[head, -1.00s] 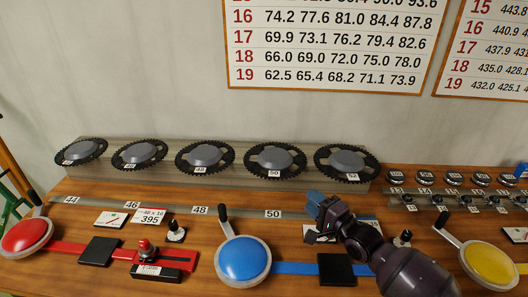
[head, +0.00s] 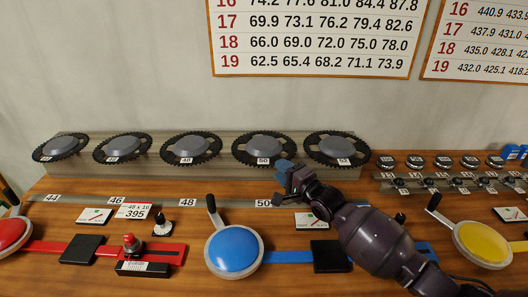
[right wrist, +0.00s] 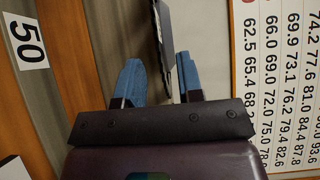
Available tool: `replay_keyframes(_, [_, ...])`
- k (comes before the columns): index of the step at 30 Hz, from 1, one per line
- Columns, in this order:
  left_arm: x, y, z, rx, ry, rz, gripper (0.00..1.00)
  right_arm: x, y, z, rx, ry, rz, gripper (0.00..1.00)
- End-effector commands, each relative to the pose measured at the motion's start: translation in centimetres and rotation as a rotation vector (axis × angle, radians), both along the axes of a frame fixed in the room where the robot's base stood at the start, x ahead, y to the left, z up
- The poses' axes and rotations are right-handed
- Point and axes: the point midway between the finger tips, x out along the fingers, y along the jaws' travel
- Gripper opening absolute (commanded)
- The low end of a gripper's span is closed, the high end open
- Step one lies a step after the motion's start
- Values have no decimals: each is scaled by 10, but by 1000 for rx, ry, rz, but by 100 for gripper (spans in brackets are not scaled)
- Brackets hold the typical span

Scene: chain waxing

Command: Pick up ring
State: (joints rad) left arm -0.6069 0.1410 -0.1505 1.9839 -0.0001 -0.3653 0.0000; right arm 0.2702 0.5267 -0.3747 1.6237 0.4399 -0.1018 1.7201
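Several black toothed rings with grey hubs stand in a row on a grey rack (head: 100,172) at the back of the table. The ring labelled 50 (head: 240,150) is second from the right. The ring labelled 52 (head: 312,143) is at the right end. My right gripper (head: 284,172) is at the front of the rack, by the lower right of the ring labelled 50. In the right wrist view its blue fingers (right wrist: 160,80) are apart. A dark ring edge (right wrist: 160,35) shows ahead, in the gap between them; contact cannot be seen. My left gripper is out of view.
On the table (head: 190,275) in front are a blue round pad (head: 234,250) with a lever, a red fixture (head: 165,254), black blocks and a yellow pad (head: 482,242). Small cogs on a rail (head: 455,182) are at the right. A wall chart (head: 310,40) hangs behind.

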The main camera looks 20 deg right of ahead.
Motion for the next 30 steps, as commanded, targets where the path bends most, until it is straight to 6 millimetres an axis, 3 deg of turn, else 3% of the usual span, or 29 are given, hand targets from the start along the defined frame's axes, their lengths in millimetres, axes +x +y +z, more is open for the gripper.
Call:
replay_keyframes(1, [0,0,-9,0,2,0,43,6,3,-4,0,-1,1,34])
replay_keyframes(6, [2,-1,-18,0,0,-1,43,21,9,-4,1,1,0,34])
replay_keyframes(18, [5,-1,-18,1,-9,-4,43,28,12,0,1,1,0,34])
replay_keyframes(25, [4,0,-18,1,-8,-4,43,28,12,-1,1,1,0,0])
replay_keyframes(30, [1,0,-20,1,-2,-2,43,28,12,0,1,0,0,0])
